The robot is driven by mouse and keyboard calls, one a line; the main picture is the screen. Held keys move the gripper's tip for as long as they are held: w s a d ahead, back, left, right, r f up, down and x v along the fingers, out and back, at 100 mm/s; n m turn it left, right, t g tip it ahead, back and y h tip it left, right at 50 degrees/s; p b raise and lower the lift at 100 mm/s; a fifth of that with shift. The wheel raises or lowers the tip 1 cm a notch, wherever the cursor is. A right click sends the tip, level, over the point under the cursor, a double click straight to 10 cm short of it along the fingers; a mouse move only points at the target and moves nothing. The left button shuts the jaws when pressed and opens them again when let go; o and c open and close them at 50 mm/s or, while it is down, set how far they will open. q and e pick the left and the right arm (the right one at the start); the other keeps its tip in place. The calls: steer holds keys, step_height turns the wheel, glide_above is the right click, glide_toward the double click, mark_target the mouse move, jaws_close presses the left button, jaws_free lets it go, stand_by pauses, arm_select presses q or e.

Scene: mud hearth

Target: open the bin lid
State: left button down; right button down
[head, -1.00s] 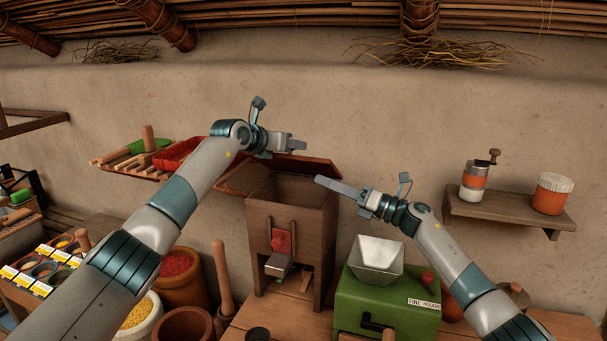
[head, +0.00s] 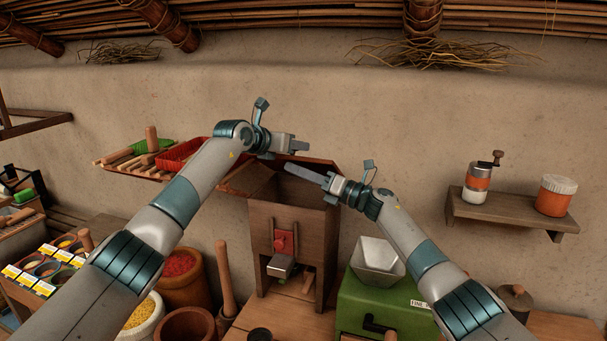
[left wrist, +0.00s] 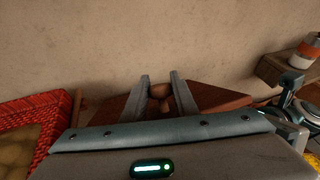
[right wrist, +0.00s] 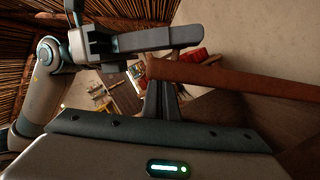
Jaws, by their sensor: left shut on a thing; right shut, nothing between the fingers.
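The wooden bin (head: 304,225) stands on the bench with its top opening showing. Its reddish-brown lid (head: 323,166) is raised and tilted at the back of the opening, partly hidden by my grippers. My left gripper (head: 302,145) is at the lid; in the left wrist view it (left wrist: 163,88) is shut on the lid's brown knob (left wrist: 159,91). My right gripper (head: 290,169) is shut and empty, over the bin's opening in front of the lid. In the right wrist view the lid's edge (right wrist: 235,78) passes close to the fingers (right wrist: 162,90); I cannot tell whether they touch.
A green mill (head: 370,305) with a metal hopper (head: 378,260) stands right of the bin. A wall shelf (head: 505,212) at right holds a grinder (head: 480,180) and an orange jar (head: 555,197). A red tray (head: 180,157) is at left, behind my left arm.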

arm_select(q)
steer(key=shift+f, duration=0.1)
arm_select(e)
steer(key=shift+w+r, duration=0.25)
steer(key=shift+r, duration=0.3)
arm_select(q)
steer(key=shift+d+f, duration=0.1)
steer(key=shift+f, duration=0.05)
arm_select(e)
steer(key=shift+w+d+r, duration=0.15)
steer(key=shift+d+r, duration=0.05)
steer(key=shift+r, duration=0.05)
arm_select(q)
steer(key=c, duration=1.4)
jaws_free()
steer(key=shift+c, duration=0.2)
arm_select(e)
steer(key=shift+a, duration=0.1)
arm_select(q)
steer(key=shift+a, duration=0.2)
arm_select(e)
steer(key=shift+f, duration=0.15)
arm_select(q)
steer(key=shift+s, duration=0.1)
